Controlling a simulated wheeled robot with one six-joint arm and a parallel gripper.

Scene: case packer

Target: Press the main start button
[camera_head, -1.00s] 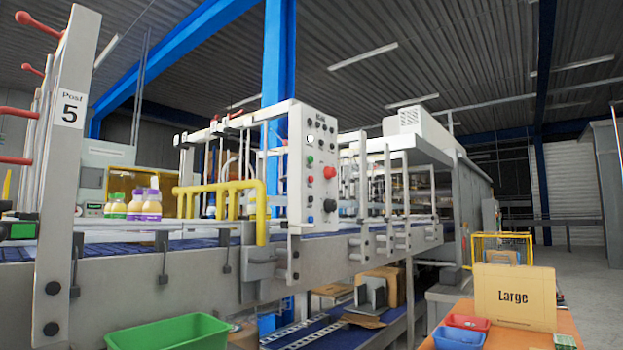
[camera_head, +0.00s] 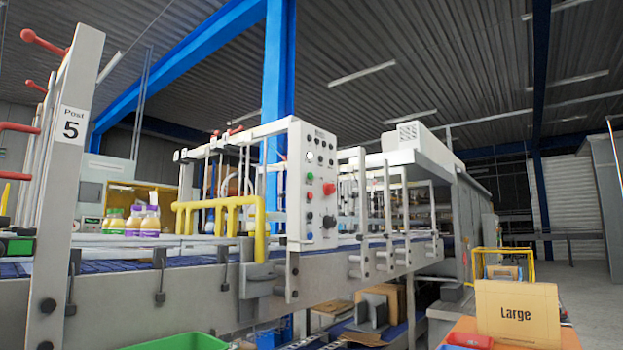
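A light grey control panel (camera_head: 319,165) stands upright on the conveyor's side, near the middle of the picture. It carries several small dark knobs at the top and a large red button (camera_head: 329,188) on its right side. A black knob (camera_head: 329,221) is near the bottom. The labels are too small to read, so I cannot tell which one is the main start button. My gripper is not in view.
A conveyor (camera_head: 190,280) with a metal side runs across the left and middle. A post marked 5 (camera_head: 66,180) stands at left. Bottles (camera_head: 151,222) stand behind the rail. A green bin (camera_head: 178,342) and a "Large" box (camera_head: 517,312) are in front. Floor shows at right.

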